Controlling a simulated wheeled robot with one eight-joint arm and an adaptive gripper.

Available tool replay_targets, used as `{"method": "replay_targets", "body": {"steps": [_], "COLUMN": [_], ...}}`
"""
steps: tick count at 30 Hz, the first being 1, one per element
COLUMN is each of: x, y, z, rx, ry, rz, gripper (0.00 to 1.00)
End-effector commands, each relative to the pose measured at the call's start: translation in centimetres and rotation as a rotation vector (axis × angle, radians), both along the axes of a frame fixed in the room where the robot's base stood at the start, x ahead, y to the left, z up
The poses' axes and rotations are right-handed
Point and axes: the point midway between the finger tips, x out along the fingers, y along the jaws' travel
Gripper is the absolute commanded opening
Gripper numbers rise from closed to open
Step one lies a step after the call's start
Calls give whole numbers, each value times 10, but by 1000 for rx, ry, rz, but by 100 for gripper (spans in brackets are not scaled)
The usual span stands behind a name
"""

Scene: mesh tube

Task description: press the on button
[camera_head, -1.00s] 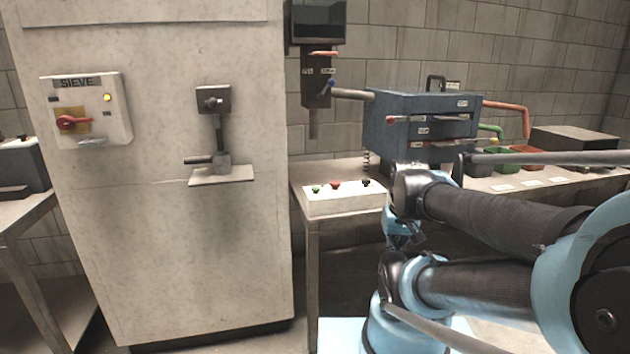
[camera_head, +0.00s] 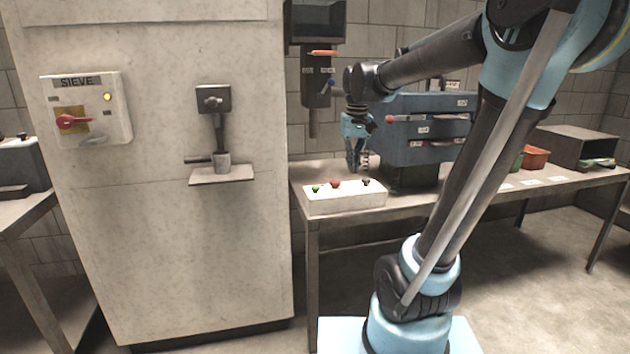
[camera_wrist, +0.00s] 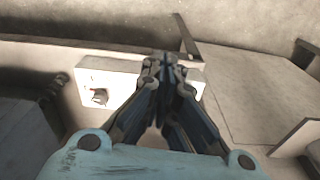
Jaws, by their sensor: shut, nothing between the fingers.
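A white control box (camera_head: 345,198) sits on the front left corner of the table. It carries a green button (camera_head: 316,188) at the left, a red button (camera_head: 335,183) near the middle and a dark knob (camera_head: 366,181) at the right. I see no readable label on them. My gripper (camera_head: 354,170) is shut and empty, pointing down above and behind the box between the red button and the knob. In the wrist view the closed fingers (camera_wrist: 163,62) cover part of the box (camera_wrist: 122,72). One dark knob (camera_wrist: 99,97) shows left of them; the green and red buttons are hidden there.
A blue-grey machine (camera_head: 430,115) stands right of my gripper, with a hanging dark screen unit (camera_head: 316,85) behind. The tall grey cabinet (camera_head: 140,230) with its SIEVE panel (camera_head: 88,108) stands to the left. The table (camera_head: 415,208) has clear space in front of the machine.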

Motion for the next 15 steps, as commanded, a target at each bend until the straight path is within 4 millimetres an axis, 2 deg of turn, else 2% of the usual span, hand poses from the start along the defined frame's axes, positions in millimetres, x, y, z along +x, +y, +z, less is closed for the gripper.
{"method": "replay_targets", "body": {"steps": [1,9,15], "x": [16,84,116], "y": [12,70,106], "z": [7,30,36], "rx": [-1,-11,-18], "ry": [7,43,63], "rz": [13,62,87], "gripper": [0,0,0]}}
